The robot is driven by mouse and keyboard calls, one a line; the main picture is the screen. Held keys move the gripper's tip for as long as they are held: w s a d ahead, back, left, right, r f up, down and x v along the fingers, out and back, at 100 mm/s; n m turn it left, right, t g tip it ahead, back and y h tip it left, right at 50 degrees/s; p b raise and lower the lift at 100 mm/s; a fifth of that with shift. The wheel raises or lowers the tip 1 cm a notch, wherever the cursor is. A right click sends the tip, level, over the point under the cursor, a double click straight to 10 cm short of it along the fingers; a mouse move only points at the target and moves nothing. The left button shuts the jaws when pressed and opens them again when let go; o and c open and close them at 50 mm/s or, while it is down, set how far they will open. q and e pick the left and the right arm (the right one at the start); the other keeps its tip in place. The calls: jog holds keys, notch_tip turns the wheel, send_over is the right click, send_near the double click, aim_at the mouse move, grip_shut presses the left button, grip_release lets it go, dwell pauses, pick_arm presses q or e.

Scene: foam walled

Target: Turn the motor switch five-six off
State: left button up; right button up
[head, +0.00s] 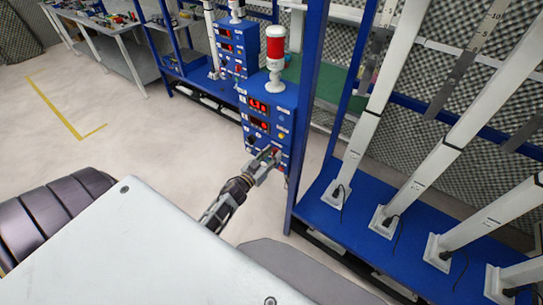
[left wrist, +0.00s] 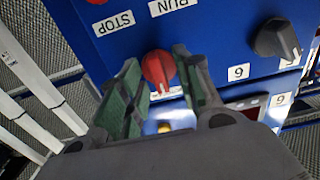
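The motor switch is a red rotary knob (left wrist: 158,68) on the blue panel in the left wrist view. The labels STOP and RUN show upside down beyond it. My left gripper (left wrist: 156,56) is open, with its green-padded fingers on either side of the red knob; I cannot tell whether they touch it. In the head view my left gripper (head: 272,156) is at the lower front of the blue control box (head: 283,100), which hides much of the knob. My right gripper is not in view.
A black knob (left wrist: 276,40) sits on the same panel, near number labels. A red and white beacon (head: 276,52) tops the box. A second control box (head: 228,48) stands behind. White columns (head: 435,165) on a blue bench are at right. The floor at left is clear.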

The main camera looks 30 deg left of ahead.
pick_arm(q)
grip_shut()
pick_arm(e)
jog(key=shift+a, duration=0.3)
pick_arm(q)
jog(key=shift+m, duration=0.6)
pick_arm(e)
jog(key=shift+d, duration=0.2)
pick_arm(q)
jog(key=shift+m, duration=0.5)
jog(key=m, duration=0.3)
jog(key=shift+d, duration=0.1)
jog(key=shift+d+f+m+b, duration=0.15)
jog(key=shift+m+b, duration=0.7)
jog(key=shift+m, duration=2.45)
jog(key=shift+f+m+b, duration=0.1)
jog(key=shift+m+b, duration=0.75)
jog(key=shift+m, duration=2.45)
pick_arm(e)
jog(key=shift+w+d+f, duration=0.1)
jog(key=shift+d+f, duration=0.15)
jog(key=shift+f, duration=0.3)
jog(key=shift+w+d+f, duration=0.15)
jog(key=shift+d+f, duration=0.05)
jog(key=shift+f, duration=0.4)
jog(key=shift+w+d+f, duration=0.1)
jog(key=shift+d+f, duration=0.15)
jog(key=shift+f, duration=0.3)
